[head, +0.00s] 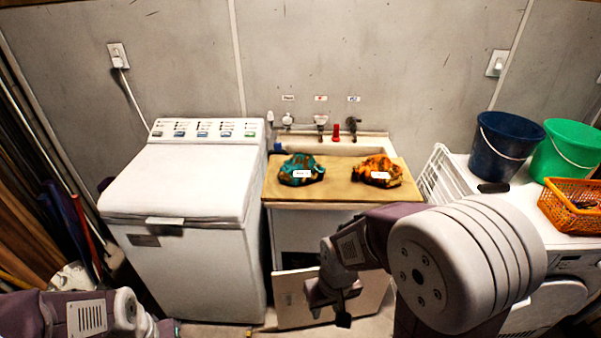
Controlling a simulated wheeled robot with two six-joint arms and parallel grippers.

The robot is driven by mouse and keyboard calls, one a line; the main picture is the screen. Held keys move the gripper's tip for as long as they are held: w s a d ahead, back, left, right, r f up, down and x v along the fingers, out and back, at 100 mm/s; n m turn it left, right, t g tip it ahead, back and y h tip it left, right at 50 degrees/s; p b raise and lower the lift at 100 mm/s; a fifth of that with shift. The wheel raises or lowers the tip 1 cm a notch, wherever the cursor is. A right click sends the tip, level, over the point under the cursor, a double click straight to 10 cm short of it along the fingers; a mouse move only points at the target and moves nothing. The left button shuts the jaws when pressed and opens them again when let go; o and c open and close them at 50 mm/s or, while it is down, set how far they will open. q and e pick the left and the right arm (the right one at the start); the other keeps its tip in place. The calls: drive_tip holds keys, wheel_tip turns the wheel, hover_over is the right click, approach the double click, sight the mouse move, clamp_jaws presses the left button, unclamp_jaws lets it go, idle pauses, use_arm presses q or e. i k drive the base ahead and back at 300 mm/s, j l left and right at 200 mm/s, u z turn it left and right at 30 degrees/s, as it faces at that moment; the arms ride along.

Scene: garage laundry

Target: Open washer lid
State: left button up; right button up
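The white top-loading washer (190,270) stands left of the middle. Its lid (175,180) lies shut on top, with a light handle tab (165,221) at the front edge. The control panel (208,129) runs along the back. My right gripper (335,308) hangs low in front of the sink cabinet, to the right of the washer and apart from it; its fingers are dark and too small to judge. My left arm shows at the bottom left corner, and its gripper is not clearly visible there.
A sink with a tan board (335,185) holds two coloured cloth bundles (301,170). A white front-loading machine at right carries a dark blue bucket (504,145), a green bucket (567,150) and an orange basket (572,208). Poles and boards lean at the far left.

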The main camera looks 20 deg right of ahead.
sight(164, 185)
drive_tip(key=k+z, duration=0.1)
drive_tip(key=z, duration=0.3)
drive_tip(key=l+z, duration=0.1)
drive_tip(key=z, duration=0.3)
drive_tip(key=k+l+z, duration=0.1)
drive_tip(key=z, duration=0.25)
drive_tip(key=i, duration=1.05)
drive_tip(key=u, duration=2.25)
drive_tip(key=i+j+z, duration=0.25)
drive_tip(key=z, duration=0.25)
